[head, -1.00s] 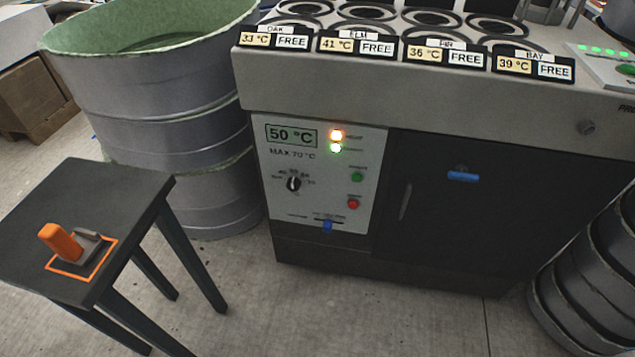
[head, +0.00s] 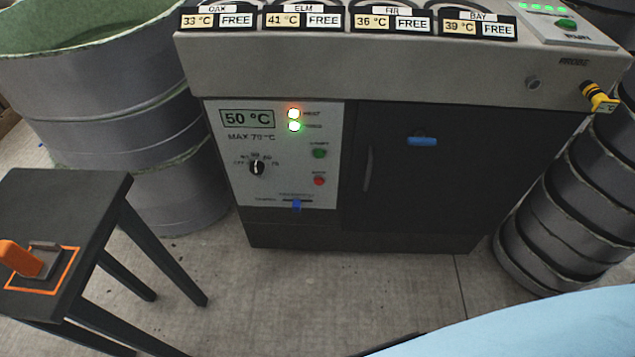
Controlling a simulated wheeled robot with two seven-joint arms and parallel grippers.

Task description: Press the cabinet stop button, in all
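The cabinet (head: 400,70) stands in the middle of the head view. Its light control panel (head: 225,190) is on the left of the front. The red stop button (head: 319,181) sits low on the panel's right side, below the green button (head: 319,153). Two lamps at the panel top are lit, one whitish-orange (head: 293,114) and one green (head: 294,126). The display (head: 247,119) reads 50 °C. A dial (head: 256,168) and a blue slider (head: 297,204) are also on the panel. Neither of my grippers shows.
A dark stool (head: 65,200) with an orange-handled tool (head: 20,258) stands at left. Drums flank the cabinet, a large one (head: 110,110) at left and ribbed ones (head: 560,240) at right. A pale blue surface (head: 540,330) fills the lower right corner. Floor before the cabinet is clear.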

